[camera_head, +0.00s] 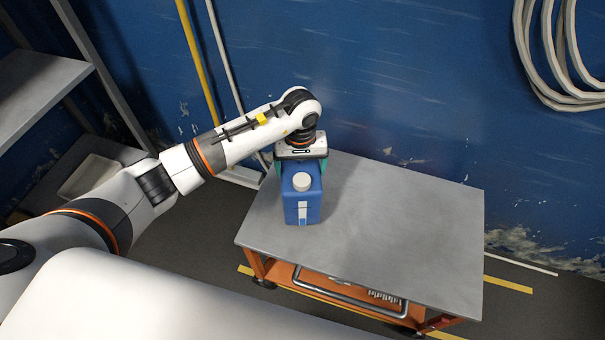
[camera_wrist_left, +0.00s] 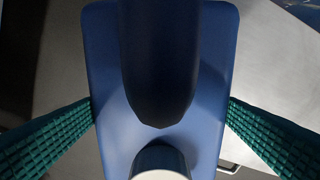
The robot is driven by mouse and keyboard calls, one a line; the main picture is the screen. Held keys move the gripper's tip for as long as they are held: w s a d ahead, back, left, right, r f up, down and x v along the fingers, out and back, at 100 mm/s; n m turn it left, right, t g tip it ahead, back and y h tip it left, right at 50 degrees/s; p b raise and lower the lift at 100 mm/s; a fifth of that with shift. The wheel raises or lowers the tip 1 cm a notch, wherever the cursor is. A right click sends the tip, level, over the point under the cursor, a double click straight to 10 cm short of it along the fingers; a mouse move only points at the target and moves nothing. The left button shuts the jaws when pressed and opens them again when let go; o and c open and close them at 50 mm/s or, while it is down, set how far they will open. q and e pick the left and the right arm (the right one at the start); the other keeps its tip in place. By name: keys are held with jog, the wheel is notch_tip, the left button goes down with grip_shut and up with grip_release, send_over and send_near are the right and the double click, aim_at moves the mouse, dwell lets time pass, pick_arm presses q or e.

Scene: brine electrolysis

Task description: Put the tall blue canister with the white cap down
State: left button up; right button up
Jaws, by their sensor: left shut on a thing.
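The tall blue canister with the white cap (camera_head: 302,202) is upright at the left part of the grey table top (camera_head: 400,225). I cannot tell for sure whether its base touches the table. My left gripper (camera_head: 303,163) is above and behind it, shut on it. In the left wrist view the blue canister (camera_wrist_left: 105,60) fills the middle, with its dark blue handle and its cap (camera_wrist_left: 160,165) at the bottom edge. The green ridged fingers of my left gripper (camera_wrist_left: 160,120) press on its two sides. My right gripper is not in view.
The table's middle and right are bare. Its orange frame holds a lower shelf with a grey tray (camera_head: 350,292). A grey shelf rack (camera_head: 40,85) stands at the left. A blue wall with a coiled hose (camera_head: 560,60) is behind.

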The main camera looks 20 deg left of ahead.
pick_arm(q)
notch_tip(320, 180, down, 3)
jog(key=shift+f, duration=0.35)
jog(key=o, duration=1.8)
jog(key=shift+f, duration=0.2)
jog(key=shift+r, duration=0.15)
notch_tip(320, 180, up, 12)
